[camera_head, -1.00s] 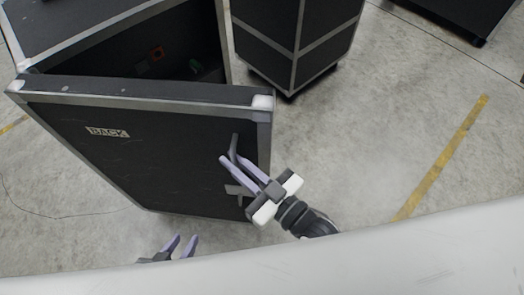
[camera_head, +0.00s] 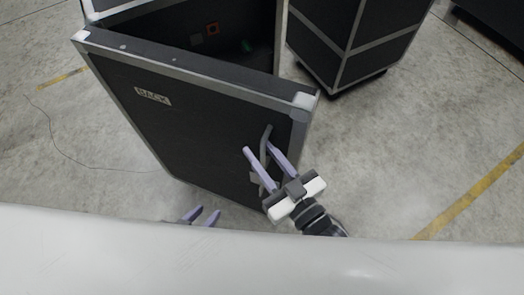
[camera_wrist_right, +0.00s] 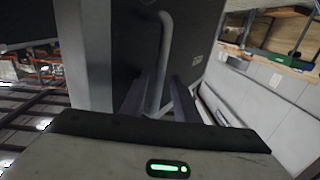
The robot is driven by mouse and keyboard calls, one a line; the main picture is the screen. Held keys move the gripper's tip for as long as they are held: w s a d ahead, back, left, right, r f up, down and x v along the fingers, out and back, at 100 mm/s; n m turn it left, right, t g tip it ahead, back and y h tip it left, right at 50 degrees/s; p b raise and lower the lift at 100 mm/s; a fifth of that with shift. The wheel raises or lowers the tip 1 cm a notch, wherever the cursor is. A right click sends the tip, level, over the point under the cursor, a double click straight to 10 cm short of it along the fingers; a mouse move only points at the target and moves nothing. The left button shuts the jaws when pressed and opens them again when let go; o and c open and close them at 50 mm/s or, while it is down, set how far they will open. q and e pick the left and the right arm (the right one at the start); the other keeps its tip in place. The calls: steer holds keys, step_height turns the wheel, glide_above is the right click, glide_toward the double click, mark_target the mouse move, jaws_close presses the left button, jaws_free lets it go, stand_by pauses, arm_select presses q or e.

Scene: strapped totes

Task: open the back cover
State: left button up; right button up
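The back cover (camera_head: 190,115) is a dark panel with metal edging and a "BACK" label. It stands swung partly away from its black case (camera_head: 255,28), hinged on the left, with a gap into the interior. A grey handle (camera_head: 264,146) is near the cover's right edge; it also shows in the right wrist view (camera_wrist_right: 162,60). My right gripper (camera_head: 261,148) is at the handle, its fingers apart with the handle bar between them; I cannot see contact. My left gripper (camera_head: 205,216) is low in front of the cover, fingers apart and empty, its base hidden.
Another black case (camera_head: 350,35) stands close behind at the right. Inside the open case are small red and green items. The concrete floor is clear to the right, with a yellow line (camera_head: 475,190). A thin cable (camera_head: 75,160) lies at left.

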steer(key=v, duration=1)
steer(key=shift+d, duration=0.15)
